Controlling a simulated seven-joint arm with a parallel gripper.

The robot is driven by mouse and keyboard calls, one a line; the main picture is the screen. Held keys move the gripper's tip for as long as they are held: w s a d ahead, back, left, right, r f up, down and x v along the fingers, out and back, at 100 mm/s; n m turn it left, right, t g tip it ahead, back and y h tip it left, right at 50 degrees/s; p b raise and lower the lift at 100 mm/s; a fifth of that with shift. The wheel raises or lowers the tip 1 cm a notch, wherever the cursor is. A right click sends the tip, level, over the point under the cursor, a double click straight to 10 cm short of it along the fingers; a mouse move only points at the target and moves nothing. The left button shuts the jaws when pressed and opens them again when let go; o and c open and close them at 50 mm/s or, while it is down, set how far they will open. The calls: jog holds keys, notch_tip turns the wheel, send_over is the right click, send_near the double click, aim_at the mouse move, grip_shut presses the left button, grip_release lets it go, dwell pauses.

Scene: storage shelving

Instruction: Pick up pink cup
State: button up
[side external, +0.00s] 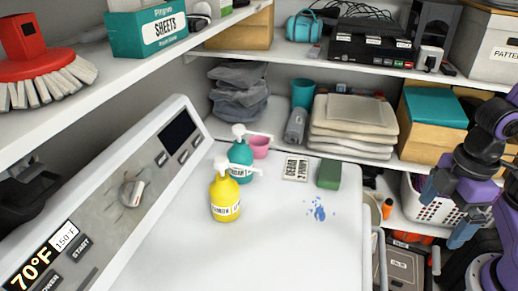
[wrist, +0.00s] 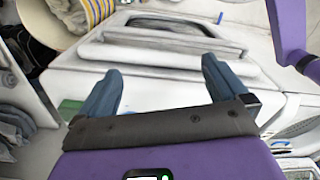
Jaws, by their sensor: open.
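The pink cup (side external: 259,146) stands on the white machine top (side external: 290,250) near its back edge, behind the teal pump bottle (side external: 241,158), which partly hides it. My gripper (side external: 443,214) is at the right of the side external view, well to the right of the cup and clear of the machine top. In the wrist view, the two blue fingers of my gripper (wrist: 161,66) are spread apart with nothing between them. I cannot make out the cup in the wrist view.
A yellow pump bottle (side external: 226,197) stands in front of the teal one. A small label card (side external: 296,168), a green sponge-like block (side external: 329,174) and a blue spill (side external: 318,210) lie right of the cup. Shelves with folded towels (side external: 350,115) stand behind. The machine top's front is clear.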

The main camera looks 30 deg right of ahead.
dwell(0.4)
jog(key=shift+c, duration=1)
